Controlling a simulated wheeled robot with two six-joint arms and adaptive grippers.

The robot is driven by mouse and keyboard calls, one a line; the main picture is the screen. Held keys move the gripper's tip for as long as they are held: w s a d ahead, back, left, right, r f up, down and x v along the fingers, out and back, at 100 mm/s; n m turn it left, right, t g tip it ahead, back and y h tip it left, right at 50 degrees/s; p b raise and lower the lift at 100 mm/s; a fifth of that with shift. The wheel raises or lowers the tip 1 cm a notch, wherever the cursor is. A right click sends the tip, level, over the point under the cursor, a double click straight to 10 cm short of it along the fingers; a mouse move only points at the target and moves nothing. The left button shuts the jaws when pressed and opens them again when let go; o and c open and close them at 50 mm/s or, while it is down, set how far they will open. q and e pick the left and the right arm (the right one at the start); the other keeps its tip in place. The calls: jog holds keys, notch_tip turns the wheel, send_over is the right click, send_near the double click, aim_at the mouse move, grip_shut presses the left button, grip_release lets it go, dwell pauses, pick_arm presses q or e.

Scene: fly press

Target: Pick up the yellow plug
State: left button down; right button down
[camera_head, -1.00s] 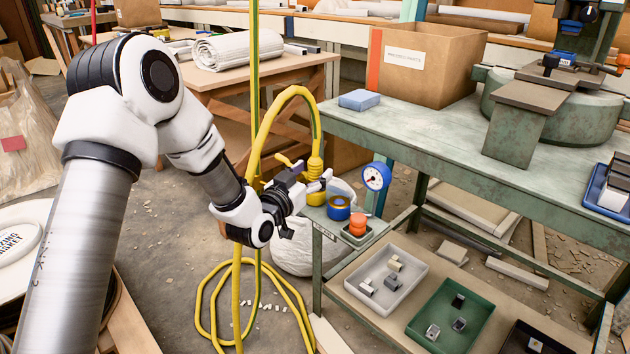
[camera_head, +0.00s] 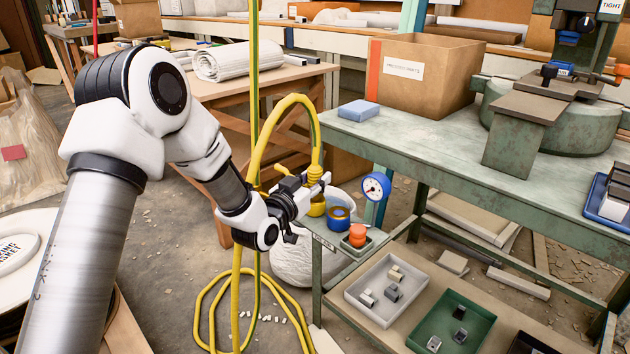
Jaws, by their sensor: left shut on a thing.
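The yellow plug (camera_head: 317,207) shows as a small yellow piece directly below the jaws of my left gripper (camera_head: 319,189). It is at the left end of a small green side shelf (camera_head: 349,256). My left gripper is shut on it, and the fingers hide its upper part. I cannot tell whether its underside is clear of the shelf. My right gripper is out of view.
A yellow hose (camera_head: 293,101) arches close behind the gripper. A blue ring (camera_head: 338,218), an orange knobbed piece (camera_head: 357,234) and a dial gauge (camera_head: 376,187) stand just right. The green workbench (camera_head: 440,150) is beyond.

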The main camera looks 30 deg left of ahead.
aim_at(314, 168)
pick_arm(q)
notch_tip(314, 168, up, 3)
jog(key=shift+r+p, duration=0.1)
jog(key=shift+p, duration=0.55)
jog(key=s+d+r+p, duration=0.1)
jog(key=s+d+p, duration=0.2)
jog(key=s, duration=0.4)
jog(key=s+d+p, duration=0.3)
jog(key=s, duration=0.4)
jog(key=w+d+p, duration=0.1)
jog(key=w+p, duration=0.2)
jog(key=w, duration=0.8)
jog(key=shift+w+f+p, duration=0.2)
jog(key=shift+f+p, duration=0.15)
jog(key=shift+f, duration=0.1)
jog(key=shift+f, duration=0.35)
jog(key=shift+f+b, duration=0.8)
jog(key=shift+f, duration=0.05)
